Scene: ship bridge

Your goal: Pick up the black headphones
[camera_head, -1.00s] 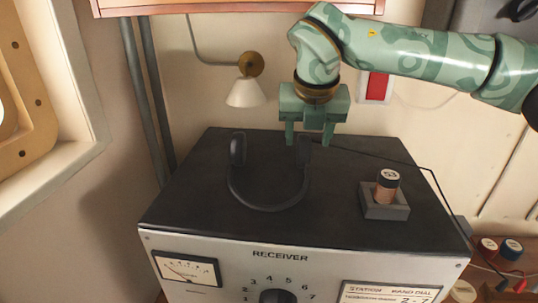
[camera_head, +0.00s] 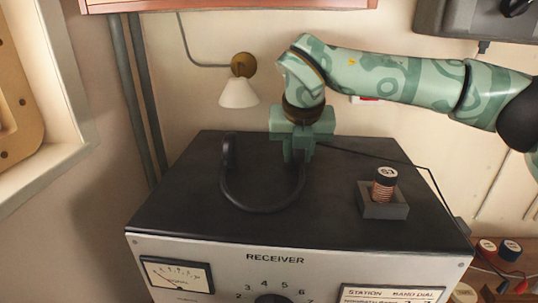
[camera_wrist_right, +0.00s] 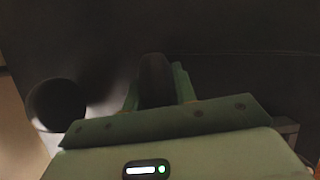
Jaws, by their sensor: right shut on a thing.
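The black headphones (camera_head: 262,209) lie on the black top of the receiver (camera_head: 170,205), with the curved band toward the front and the left ear cup (camera_head: 228,155) free. My right gripper (camera_head: 298,157) is shut on the right ear cup end of the headphones. In the right wrist view, the gripped cup (camera_wrist_right: 155,82) stands between the green fingers, and the other round cup (camera_wrist_right: 57,104) shows at the left. The headphones appear still low at the receiver top; whether they touch it is hard to tell. My left gripper is not in view.
A thin black cable (camera_head: 400,161) runs toward the right edge. A wall lamp (camera_head: 238,93) hangs behind. The left of the top is clear.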

